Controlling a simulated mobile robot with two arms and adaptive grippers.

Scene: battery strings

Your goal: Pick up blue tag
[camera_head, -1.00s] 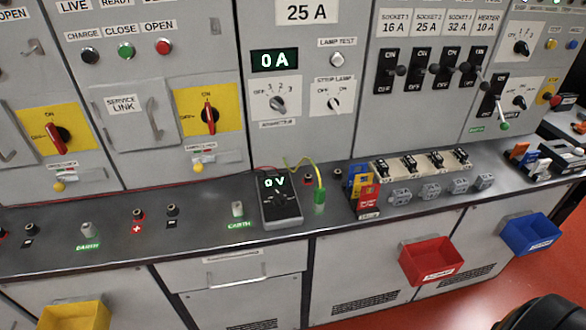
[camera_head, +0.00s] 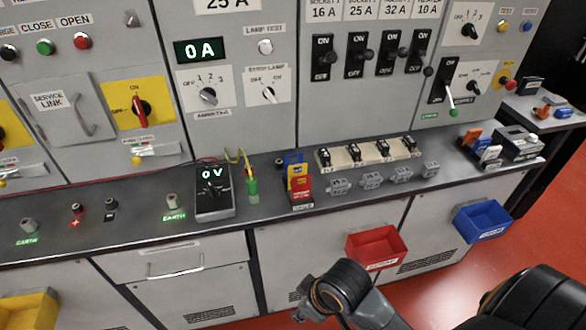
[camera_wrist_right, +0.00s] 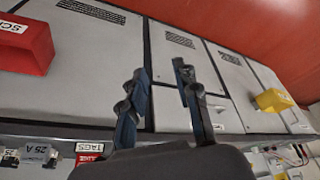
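The blue tag (camera_head: 293,159) stands at the back of a small tag rack on the bench, behind a yellow tag (camera_head: 298,170) and a red tag (camera_head: 301,187). It is partly hidden by them. My right arm reaches in at the lower right of the head view, below and in front of the bench. My right gripper (camera_wrist_right: 160,73) shows in the wrist view with two dark fingers apart and nothing between them. A "TAGS" label (camera_wrist_right: 89,147) shows at that view's lower left, away from the fingers. My left gripper is not in view.
A meter reading 0 V (camera_head: 214,192) and a green clip (camera_head: 252,190) stand left of the rack. Grey padlock-like pieces (camera_head: 371,180) lie right of it. Red (camera_head: 376,247) and blue (camera_head: 482,221) bins hang on the cabinet front. A switch panel rises behind.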

